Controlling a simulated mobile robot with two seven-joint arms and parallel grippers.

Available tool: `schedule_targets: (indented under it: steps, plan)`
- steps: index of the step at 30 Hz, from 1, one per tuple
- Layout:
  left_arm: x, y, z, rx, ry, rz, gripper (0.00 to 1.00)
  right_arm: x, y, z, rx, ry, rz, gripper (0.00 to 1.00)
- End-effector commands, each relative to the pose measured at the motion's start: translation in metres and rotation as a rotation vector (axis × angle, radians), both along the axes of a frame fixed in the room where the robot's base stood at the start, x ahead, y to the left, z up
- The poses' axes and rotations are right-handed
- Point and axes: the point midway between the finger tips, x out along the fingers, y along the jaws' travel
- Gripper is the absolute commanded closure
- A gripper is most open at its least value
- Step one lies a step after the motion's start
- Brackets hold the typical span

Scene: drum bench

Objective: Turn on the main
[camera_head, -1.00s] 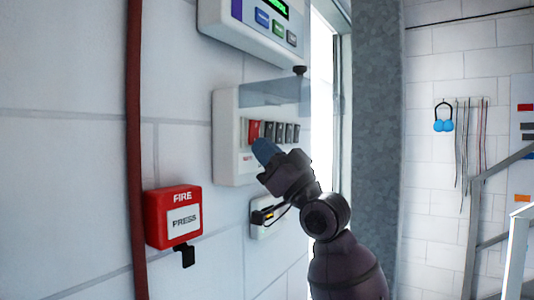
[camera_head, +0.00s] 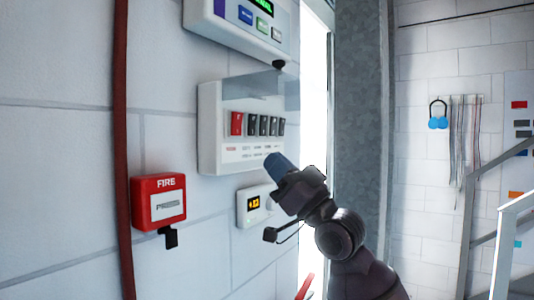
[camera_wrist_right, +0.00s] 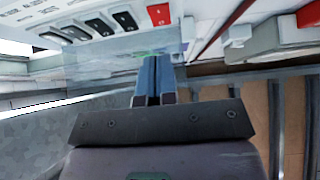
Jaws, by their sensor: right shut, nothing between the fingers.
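The white switch panel (camera_head: 209,150) is on the block wall with its clear cover (camera_head: 262,86) raised. A red switch (camera_head: 237,123) sits at the left end of a row of black switches (camera_head: 263,126); the label under it is too small to read. The red switch (camera_wrist_right: 159,14) and black switches (camera_wrist_right: 98,27) also show in the right wrist view. My right gripper (camera_head: 274,163) is shut and empty, with blue fingertips just below and right of the switch row, apart from the switches. Its fingers (camera_wrist_right: 155,80) show together in the wrist view. My left gripper is not in view.
A control box with a green display (camera_head: 248,18) hangs above the panel. A small meter (camera_head: 252,203) is below it. A red fire call box (camera_head: 158,203) and red pipe (camera_head: 122,150) are left. A grey column (camera_head: 358,110) stands right.

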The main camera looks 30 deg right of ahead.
Motion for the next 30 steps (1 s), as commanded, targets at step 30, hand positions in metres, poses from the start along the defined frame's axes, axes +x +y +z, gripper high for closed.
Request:
schedule_targets:
  steps: [30]
  plan:
    - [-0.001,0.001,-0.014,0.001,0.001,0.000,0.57,-0.028,-0.012,-0.037,0.001,0.000,0.001,1.00]
